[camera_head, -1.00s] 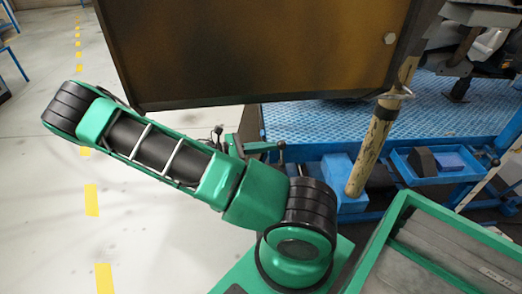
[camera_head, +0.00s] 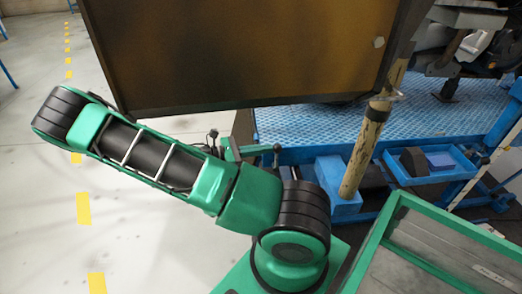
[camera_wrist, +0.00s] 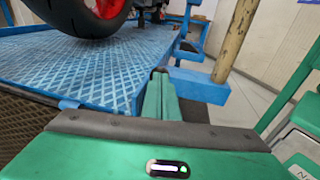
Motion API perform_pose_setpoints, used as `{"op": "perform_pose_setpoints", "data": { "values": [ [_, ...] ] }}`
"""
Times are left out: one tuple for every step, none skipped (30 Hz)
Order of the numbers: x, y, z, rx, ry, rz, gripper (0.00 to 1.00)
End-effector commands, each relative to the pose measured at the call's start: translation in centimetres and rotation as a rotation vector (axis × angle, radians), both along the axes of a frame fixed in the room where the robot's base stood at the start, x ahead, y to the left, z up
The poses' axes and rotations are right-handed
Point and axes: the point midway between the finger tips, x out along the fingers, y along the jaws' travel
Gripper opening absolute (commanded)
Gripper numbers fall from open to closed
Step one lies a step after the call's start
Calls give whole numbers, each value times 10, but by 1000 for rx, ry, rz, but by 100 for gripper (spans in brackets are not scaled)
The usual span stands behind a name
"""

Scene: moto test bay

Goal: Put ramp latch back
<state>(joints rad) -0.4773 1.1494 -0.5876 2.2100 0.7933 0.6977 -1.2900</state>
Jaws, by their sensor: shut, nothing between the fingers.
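The blue ramp platform (camera_head: 300,122) has a diamond-plate deck. A small upright lever with a dark knob (camera_head: 277,149), which looks like the ramp latch, stands at its near left edge. My gripper (camera_head: 268,150) is just left of this lever, partly hidden behind my arm. In the wrist view my green fingers (camera_wrist: 160,92) are shut together and empty, pointing at the platform's edge. A dark round tip (camera_wrist: 160,71) shows right at their ends, seemingly the lever's knob. I cannot tell whether the fingers touch it.
A large brown panel (camera_head: 250,50) hangs over the scene. A blue tray (camera_head: 432,165) and green-rimmed crate (camera_head: 375,230) lie right. A motorcycle wheel (camera_wrist: 85,12) stands on the platform. Left floor is clear.

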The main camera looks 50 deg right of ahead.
Motion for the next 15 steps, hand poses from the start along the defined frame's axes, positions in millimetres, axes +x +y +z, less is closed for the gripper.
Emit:
{"op": "perform_pose_setpoints", "data": {
  "values": [
    [0, 1, 2, -3, 0, -2, 0],
    [1, 2, 2, -3, 0, -2, 0],
    [3, 5, 2, -3, 0, -2, 0],
    [4, 8, 3, -2, -1, -1, 0],
    [6, 11, 3, -2, -1, -2, 0],
    [8, 16, 4, -1, -1, -4, 0],
    [10, 20, 5, 0, -1, -3, 0],
    [12, 24, 6, 0, 0, -5, 0],
    [15, 30, 7, 1, -1, -6, 0],
    [20, 36, 8, 1, -1, -4, 0],
    [24, 42, 9, 0, -1, -2, 0],
    [28, 49, 11, 0, -2, -4, 0],
    [32, 53, 12, 1, -3, -3, 0],
    [35, 58, 14, 0, -2, -5, 0],
    [39, 63, 15, 0, -2, -7, 0]
  ]
}}
